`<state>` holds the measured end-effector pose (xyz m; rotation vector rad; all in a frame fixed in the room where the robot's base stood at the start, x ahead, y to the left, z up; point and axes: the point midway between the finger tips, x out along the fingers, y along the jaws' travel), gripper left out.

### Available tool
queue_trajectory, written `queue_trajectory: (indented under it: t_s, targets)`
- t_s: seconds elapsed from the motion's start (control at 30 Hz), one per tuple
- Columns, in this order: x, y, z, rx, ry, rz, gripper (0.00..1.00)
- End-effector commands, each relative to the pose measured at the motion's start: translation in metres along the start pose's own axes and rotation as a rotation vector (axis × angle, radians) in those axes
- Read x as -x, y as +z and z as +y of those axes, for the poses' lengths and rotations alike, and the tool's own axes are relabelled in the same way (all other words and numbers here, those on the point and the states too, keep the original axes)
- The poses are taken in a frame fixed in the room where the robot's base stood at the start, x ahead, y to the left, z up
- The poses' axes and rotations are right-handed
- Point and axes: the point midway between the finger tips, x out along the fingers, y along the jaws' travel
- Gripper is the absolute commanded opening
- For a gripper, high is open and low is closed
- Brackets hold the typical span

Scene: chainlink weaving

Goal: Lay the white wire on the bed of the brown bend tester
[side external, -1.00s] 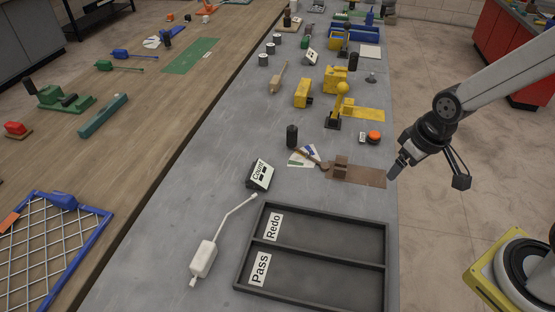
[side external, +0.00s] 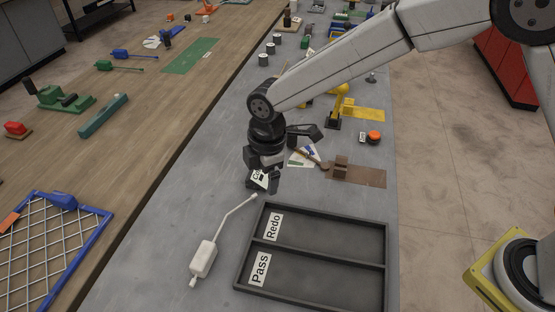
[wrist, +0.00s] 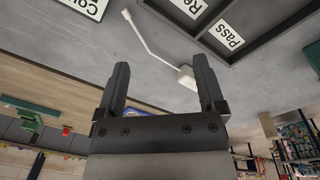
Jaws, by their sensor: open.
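The white wire (side external: 236,207) is bent and has a white block (side external: 203,258) at its near end. It lies on the grey table left of the tray. In the wrist view the wire (wrist: 143,38) runs beyond my fingers, its block beside the right fingertip in the picture. The brown bend tester (side external: 367,177) has a flat bed and an upright block, and sits near the table's right edge. My gripper (side external: 262,180) is open and points down in front of the count box, past the wire's far tip. It also shows open and empty in the wrist view (wrist: 160,72).
A dark tray (side external: 318,251) with compartments labelled Redo and Pass stands right of the wire. The count box (side external: 259,181) is partly hidden by my gripper. A red button (side external: 373,137) and a yellow bend tester (side external: 362,114) lie behind the brown one.

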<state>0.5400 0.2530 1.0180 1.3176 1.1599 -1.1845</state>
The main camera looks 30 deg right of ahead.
Motion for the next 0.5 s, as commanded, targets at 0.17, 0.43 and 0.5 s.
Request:
queue_trajectory:
  t_s: [0.17,0.43,0.5]
  targets:
    - [-0.017,-0.064,-0.008,0.293,-0.029,-0.008,0.88]
    - [-0.038,-0.139,-0.034,0.669,-0.067,-0.015,0.88]
    - [-0.042,-0.149,-0.039,0.727,-0.073,-0.016,0.88]
